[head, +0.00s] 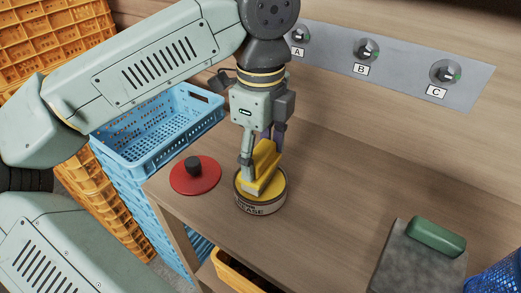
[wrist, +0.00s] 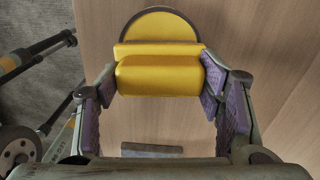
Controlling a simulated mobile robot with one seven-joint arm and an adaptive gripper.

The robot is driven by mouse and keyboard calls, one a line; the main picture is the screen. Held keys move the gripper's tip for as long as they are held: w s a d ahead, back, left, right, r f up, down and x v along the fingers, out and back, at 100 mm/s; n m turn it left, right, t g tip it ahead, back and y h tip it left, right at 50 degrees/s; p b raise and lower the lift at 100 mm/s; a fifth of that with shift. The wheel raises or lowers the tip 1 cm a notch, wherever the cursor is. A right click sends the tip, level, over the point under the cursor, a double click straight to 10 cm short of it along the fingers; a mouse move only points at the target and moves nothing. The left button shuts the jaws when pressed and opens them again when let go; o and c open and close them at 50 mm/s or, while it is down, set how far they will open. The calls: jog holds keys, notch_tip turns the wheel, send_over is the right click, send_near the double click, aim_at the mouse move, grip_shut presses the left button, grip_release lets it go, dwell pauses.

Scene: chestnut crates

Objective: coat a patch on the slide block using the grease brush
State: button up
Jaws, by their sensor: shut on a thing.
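My gripper (head: 262,152) points down and is shut on a yellow block-shaped piece, which I take for the grease brush (head: 266,160). In the wrist view the brush (wrist: 160,76) sits between the purple finger pads. The brush is over the round grease tin (head: 262,207), labelled GREASE, with yellow grease inside; its lower end appears at the grease, but I cannot tell whether it touches. The tin (wrist: 158,11) also shows behind the brush in the wrist view. A dark grey slab, probably the slide block (head: 397,262), lies at the lower right with a green rounded block (head: 436,236) on it.
A red lid (head: 207,177) with a black knob lies left of the tin. Blue crates (head: 150,150) stand at the table's left, orange crates (head: 40,50) behind. A blue mesh container (head: 500,275) is at the right corner. A panel (head: 400,68) with knobs A, B, C is behind. The table's middle is clear.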

aim_at(260, 151)
jog(key=shift+f+b, duration=0.6)
jog(key=shift+b, duration=0.15)
dwell(1.8)
jog(key=shift+r+p, duration=2.2)
jog(key=shift+r, duration=1.4)
jog(key=shift+f, duration=0.1)
